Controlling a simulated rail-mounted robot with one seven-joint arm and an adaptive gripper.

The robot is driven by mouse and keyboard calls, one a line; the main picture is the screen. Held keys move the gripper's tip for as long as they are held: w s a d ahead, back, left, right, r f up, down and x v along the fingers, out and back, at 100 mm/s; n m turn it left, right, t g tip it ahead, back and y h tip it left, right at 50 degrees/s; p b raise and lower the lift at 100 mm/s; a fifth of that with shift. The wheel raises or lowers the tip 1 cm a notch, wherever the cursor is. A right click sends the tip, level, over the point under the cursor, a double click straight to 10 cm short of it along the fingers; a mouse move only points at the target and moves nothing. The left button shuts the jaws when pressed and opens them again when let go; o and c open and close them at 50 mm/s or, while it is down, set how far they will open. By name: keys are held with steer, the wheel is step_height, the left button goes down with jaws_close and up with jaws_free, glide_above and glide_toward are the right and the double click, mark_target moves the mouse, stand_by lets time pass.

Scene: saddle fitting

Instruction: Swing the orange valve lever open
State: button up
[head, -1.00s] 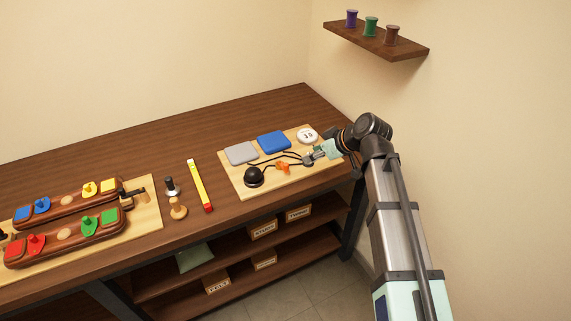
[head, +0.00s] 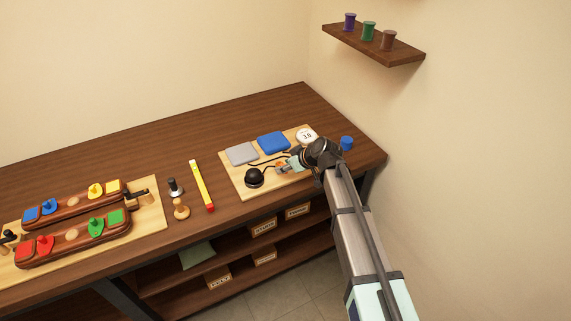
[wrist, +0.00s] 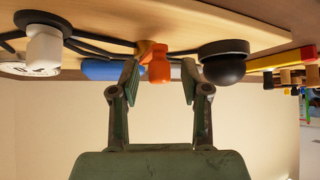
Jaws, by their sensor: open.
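The orange valve lever (wrist: 158,66) shows in the wrist view, where the picture is upside down. My gripper (wrist: 160,80) is open, with one green-padded finger on each side of the lever. Clear gaps seem to remain between the lever and both pads. In the head view my gripper (head: 286,167) is low over the board, and only a small part of the orange lever (head: 281,164) shows past it.
A black ball (wrist: 224,66) is close beside one finger. A white knob (wrist: 44,45) and dark tubes lie on the other side. The board also carries a grey pad (head: 241,153), a blue pad (head: 273,142) and a white dial (head: 307,135). A blue cylinder (head: 346,143) stands right of the board.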

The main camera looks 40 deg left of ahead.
jaws_close()
